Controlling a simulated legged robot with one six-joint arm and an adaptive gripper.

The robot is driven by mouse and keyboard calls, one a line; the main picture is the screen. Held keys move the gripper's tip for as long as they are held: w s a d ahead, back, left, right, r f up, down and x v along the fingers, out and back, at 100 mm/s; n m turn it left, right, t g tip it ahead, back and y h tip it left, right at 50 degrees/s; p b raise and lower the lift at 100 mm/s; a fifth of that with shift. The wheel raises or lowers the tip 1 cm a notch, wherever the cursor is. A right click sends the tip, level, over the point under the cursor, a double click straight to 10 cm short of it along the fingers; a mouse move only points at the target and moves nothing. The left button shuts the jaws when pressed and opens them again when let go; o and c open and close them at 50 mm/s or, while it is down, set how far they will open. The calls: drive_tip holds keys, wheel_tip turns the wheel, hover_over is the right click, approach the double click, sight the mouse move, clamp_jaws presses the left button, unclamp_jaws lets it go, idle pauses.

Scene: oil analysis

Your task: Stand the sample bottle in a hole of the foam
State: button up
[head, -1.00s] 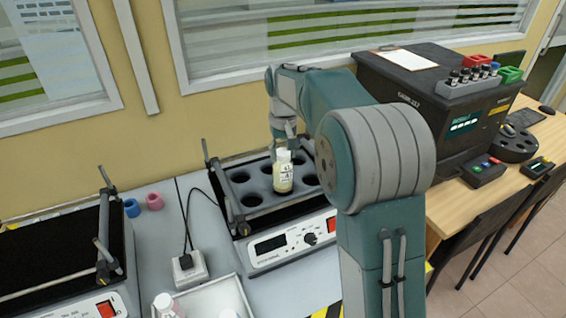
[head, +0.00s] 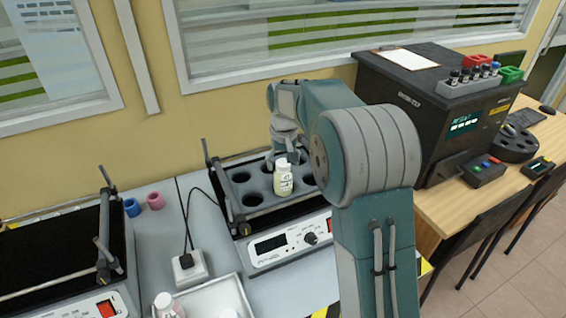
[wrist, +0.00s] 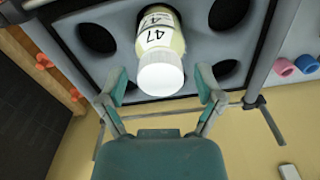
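The sample bottle (head: 283,181) is pale yellow with a white cap and a label reading 47. In the head view it stands roughly upright at the front middle of the dark grey foam (head: 266,202), and its lower end seems to sit in a hole. I cannot tell how deep. In the wrist view the bottle (wrist: 160,40) shows cap-first, with foam holes around it. My gripper (wrist: 163,92) is open, its two fingers spread to either side of the cap with gaps. In the head view my gripper (head: 287,157) is just above and behind the bottle.
The foam sits on a shaker with a front panel (head: 290,244) and corner posts. Another shaker (head: 60,262) is at left. A white tray (head: 208,297) with bottles is in front. A black analyser (head: 440,110) stands on the wooden desk at right.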

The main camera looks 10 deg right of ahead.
wheel_tip(320, 180, up, 11)
drive_tip(key=s+r+t, duration=0.2)
drive_tip(key=s+r, duration=0.3)
drive_tip(key=s, duration=0.4)
drive_tip(key=s+f+t, duration=0.1)
drive_tip(key=s+f, duration=0.2)
drive_tip(key=s, duration=0.8)
drive_tip(key=s+f+t, duration=0.2)
drive_tip(key=s+f, duration=0.1)
drive_tip(key=s, duration=0.9)
drive_tip(key=shift+s+f+t, duration=0.15)
drive_tip(key=shift+f+t, duration=0.15)
drive_tip(key=shift+f, duration=0.1)
